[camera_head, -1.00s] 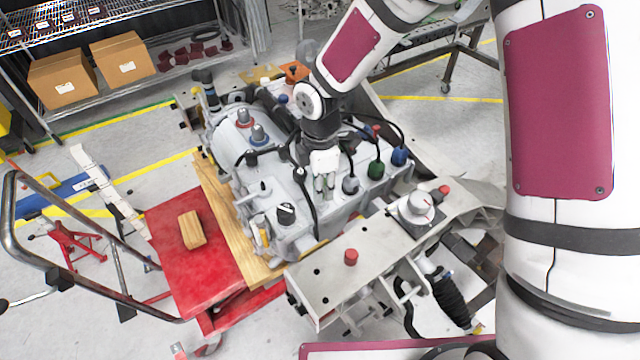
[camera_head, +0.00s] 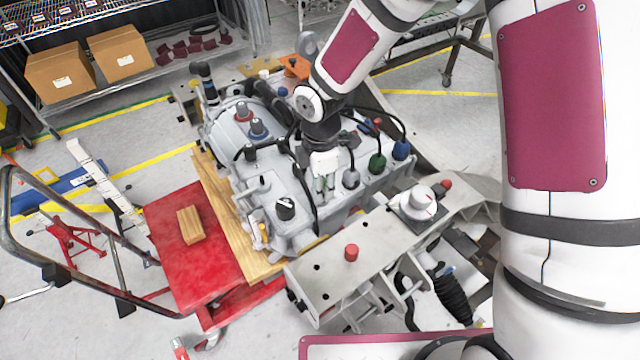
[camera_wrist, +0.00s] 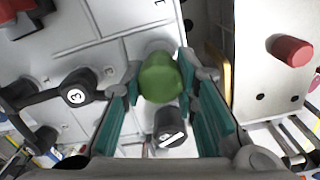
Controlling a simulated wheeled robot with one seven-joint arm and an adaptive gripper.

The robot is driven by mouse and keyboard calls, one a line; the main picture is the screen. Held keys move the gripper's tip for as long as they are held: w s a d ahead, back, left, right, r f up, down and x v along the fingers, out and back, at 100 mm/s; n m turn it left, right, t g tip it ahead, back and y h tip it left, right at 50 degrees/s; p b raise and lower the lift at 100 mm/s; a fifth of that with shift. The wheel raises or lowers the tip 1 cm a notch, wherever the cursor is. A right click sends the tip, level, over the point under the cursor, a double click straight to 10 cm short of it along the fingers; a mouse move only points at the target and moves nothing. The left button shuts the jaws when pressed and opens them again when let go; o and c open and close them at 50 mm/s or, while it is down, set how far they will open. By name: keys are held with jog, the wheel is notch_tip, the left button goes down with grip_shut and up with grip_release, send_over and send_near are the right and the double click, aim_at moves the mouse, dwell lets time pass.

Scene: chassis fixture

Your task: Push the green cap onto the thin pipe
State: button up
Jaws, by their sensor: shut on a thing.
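My gripper (camera_head: 323,184) points down over the grey housing (camera_head: 262,185) in the head view. In the wrist view, its two teal fingers (camera_wrist: 162,84) are closed on the green cap (camera_wrist: 160,78), one on each side. A pale grey round part (camera_wrist: 158,48) shows just beyond the cap. I cannot tell whether it is the thin pipe, or whether the cap touches it. The cap is not clearly visible in the head view, where the fingers cover that spot.
A dark plug with a white mark (camera_wrist: 170,128) stands near the fingers. A black part marked 3 (camera_wrist: 76,95) is to the left. A red knob (camera_head: 351,252) is on the front beam.

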jog(key=shift+f, duration=0.5)
jog(key=o, duration=0.9)
jog(key=shift+c, duration=0.2)
jog(key=shift+r, duration=0.1)
jog(key=shift+r+p, duration=1.05)
jog(key=shift+r, duration=1.9)
